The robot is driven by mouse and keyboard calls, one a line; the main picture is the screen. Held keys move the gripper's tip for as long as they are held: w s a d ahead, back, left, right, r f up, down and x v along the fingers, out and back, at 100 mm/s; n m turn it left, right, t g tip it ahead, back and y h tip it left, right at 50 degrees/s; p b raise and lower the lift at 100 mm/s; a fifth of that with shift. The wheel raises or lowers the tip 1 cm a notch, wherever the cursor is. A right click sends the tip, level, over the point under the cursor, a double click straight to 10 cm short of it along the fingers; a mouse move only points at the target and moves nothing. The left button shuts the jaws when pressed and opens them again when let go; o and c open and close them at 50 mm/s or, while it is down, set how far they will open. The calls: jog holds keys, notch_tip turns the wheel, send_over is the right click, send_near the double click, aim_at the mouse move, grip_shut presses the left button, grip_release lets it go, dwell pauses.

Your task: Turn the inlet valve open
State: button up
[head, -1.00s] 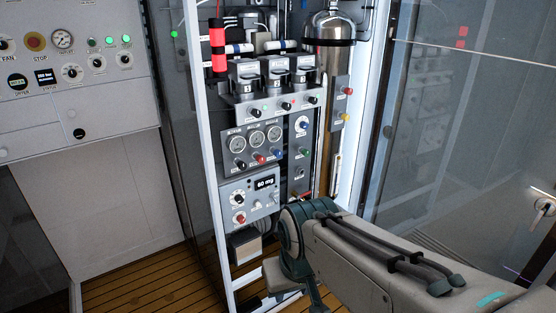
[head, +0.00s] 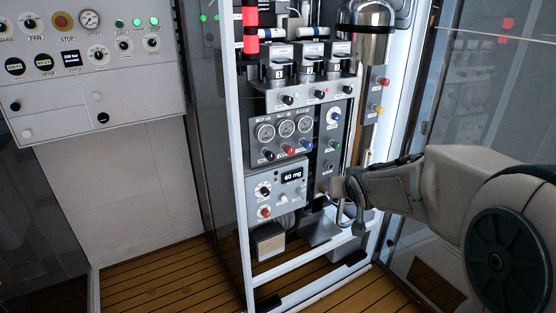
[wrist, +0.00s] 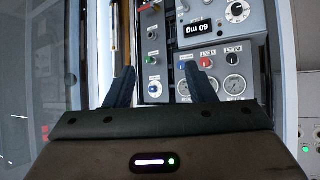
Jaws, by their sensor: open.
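The knob labelled INLET is the black knob (head: 268,155) at the left end of a row of three under the gauges in the head view. In the wrist view, which shows the panel upside down, the inlet knob (wrist: 233,61) is at upper right, under its label. Beside it are a red knob (wrist: 205,63) labelled VENT and a blue knob (wrist: 185,57). My gripper (wrist: 160,72) is open and empty. Its fingers point at the panel, to the left of the inlet knob in the wrist view and apart from it.
Three gauges (head: 285,129) sit above the knob row. A 60 mg display box (head: 276,190) is below it. A narrow strip with a green knob (head: 334,146) is to the right. A metal cylinder (head: 364,45) and glass panes flank the rack. White frame posts (head: 241,130) edge it.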

jog(key=w+a+f+n+t+y+b, duration=0.1)
jog(key=w+a+f+y, duration=0.15)
jog(key=w, duration=0.35)
jog(key=w+a+f+n+t+y+b, duration=0.1)
jog(key=w+a+f+t+y+b, duration=0.1)
jog(key=w+a, duration=0.25)
jog(key=n+y+b, duration=0.2)
jog(key=y, duration=0.4)
send_near(272, 158)
jog(key=shift+t, duration=0.3)
jog(key=p+x, duration=0.1)
jog(key=x, duration=0.8)
jog(key=shift+w+a+f+p, duration=0.1)
jog(key=shift+w+a+p, duration=0.05)
jog(key=shift+a+p, duration=0.2)
jog(key=c, duration=1)
